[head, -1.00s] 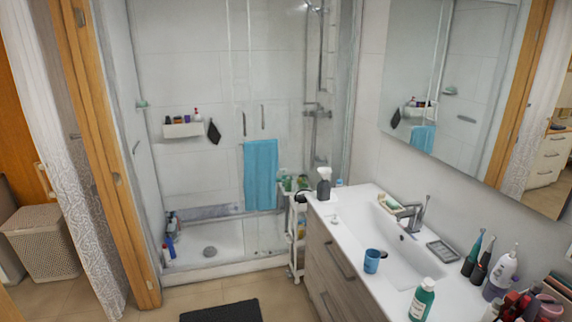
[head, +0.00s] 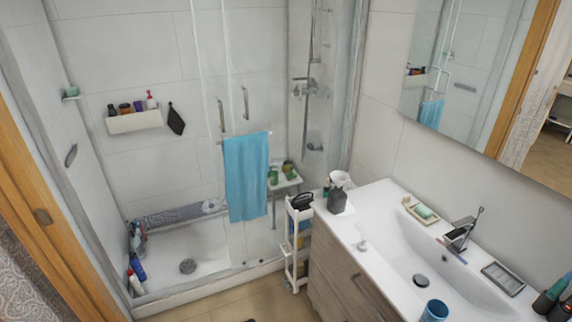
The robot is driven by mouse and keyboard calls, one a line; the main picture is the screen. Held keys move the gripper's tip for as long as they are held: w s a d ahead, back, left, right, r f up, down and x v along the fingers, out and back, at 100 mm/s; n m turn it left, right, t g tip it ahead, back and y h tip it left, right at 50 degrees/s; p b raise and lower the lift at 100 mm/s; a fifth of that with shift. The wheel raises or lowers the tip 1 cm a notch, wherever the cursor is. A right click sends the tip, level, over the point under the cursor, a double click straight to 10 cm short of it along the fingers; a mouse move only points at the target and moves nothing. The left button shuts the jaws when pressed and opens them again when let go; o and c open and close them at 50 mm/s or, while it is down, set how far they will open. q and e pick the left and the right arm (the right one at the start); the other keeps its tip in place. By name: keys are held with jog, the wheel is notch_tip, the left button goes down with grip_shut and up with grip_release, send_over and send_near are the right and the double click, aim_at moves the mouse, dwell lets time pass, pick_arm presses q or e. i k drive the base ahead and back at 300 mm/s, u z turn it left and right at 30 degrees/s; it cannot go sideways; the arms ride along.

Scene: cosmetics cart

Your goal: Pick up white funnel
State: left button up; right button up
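A white, flared piece (head: 340,179) shows at the dark grey bottle (head: 337,201) on the far left corner of the sink counter. It may be the white funnel or the bottle's spray head; I cannot tell which at this size. No other clear funnel shape shows. A narrow white cart (head: 289,248) stands between the shower and the sink cabinet, with a black item (head: 301,201) on its top. Much of the cart's contents is hidden or too small to make out. Neither of my grippers is in view.
The sink counter (head: 372,235) holds a soap dish (head: 419,212), a faucet (head: 460,232) and a blue cup (head: 434,311). A blue towel (head: 246,177) hangs on the shower glass. Bottles (head: 137,268) stand at the shower's left. Bare floor (head: 225,299) lies before the shower.

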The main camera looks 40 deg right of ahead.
aim_at(338, 178)
jog(key=i, duration=1.75)
jog(key=z, duration=0.85)
jog(key=i, duration=0.9)
jog(key=z, duration=1.05)
